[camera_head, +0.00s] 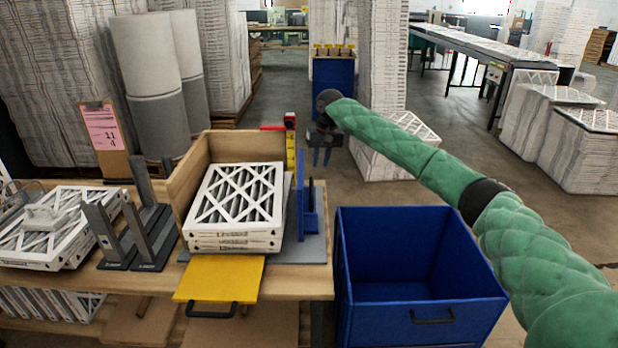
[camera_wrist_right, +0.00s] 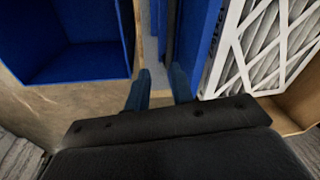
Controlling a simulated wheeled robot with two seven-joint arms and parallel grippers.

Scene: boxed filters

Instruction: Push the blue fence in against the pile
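The blue fence (camera_head: 301,208) stands upright on a grey base plate (camera_head: 316,250), to the right of the pile of white-framed filters (camera_head: 236,200). A narrow gap shows between fence and pile. My right gripper (camera_head: 322,157) hangs beyond and above the fence's far end, its fingers pointing down and a little apart. In the right wrist view, the open fingers (camera_wrist_right: 163,90) have nothing between them. The fence (camera_wrist_right: 200,40) lies just beyond them, with the pile (camera_wrist_right: 262,50) to its right. I cannot tell whether a finger touches the fence. My left gripper is out of view.
A wooden corner wall (camera_head: 192,165) borders the pile at the back and left. A yellow plate (camera_head: 220,278) with a dark handle juts out in front. A large open blue bin (camera_head: 420,318) stands right of the bench. Grey metal uprights and more filters are at left.

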